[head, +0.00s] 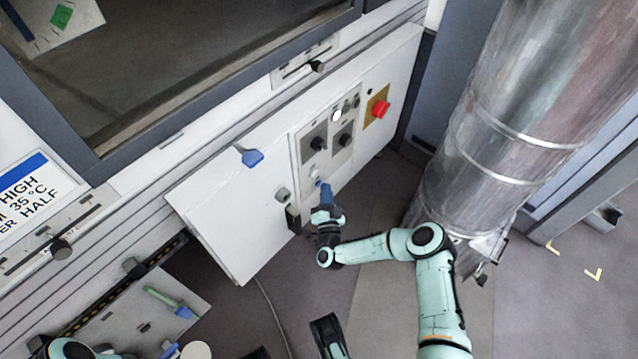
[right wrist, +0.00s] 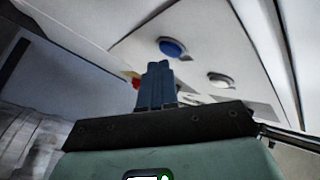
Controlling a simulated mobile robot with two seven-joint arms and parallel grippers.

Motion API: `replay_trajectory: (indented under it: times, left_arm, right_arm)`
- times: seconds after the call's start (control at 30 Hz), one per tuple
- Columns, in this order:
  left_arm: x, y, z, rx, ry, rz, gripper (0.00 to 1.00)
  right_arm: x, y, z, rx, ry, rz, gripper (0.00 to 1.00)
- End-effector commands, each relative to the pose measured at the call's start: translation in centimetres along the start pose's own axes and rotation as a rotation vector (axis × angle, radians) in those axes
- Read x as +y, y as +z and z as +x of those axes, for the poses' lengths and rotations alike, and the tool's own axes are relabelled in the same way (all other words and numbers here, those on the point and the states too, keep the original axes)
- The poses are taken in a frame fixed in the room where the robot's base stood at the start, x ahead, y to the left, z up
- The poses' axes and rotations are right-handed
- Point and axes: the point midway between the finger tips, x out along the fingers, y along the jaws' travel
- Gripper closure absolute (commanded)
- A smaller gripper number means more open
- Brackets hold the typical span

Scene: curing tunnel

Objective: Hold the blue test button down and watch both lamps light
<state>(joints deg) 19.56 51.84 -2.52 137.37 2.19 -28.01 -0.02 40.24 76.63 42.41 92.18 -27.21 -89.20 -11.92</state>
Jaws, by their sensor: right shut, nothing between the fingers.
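The blue test button (right wrist: 172,47) is a round blue cap in a pale ring on the white panel. It shows just beyond my fingertips in the right wrist view. In the head view the button (head: 318,183) is a small blue spot beside the fingertips. My right gripper (head: 326,190) is shut and empty, its blue fingers (right wrist: 156,68) pointing at the panel. In the right wrist view the fingertips look apart from the button; contact is not clear. On the panel's upper part a round lamp (head: 337,115) looks bright white; a smaller round fitting (head: 346,104) beside it looks dark.
A red mushroom button (head: 381,109) on a yellow plate sits at the panel's right. Black knobs (head: 318,143) and a grey button (head: 282,194) are nearby. A blue lever (head: 252,157) juts out at left. A large metal duct (head: 520,110) stands close on the right.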

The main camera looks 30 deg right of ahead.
Motion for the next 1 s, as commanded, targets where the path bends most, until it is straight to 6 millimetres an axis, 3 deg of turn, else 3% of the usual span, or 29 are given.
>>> replay_trajectory:
  times: [1.0]
  left_arm:
    - [-0.04, -0.06, 0.36, 0.000, 0.000, 0.000, 0.57]
  right_arm:
    - [-0.46, 0.50, 0.64, 0.000, 0.000, 0.000, 1.00]
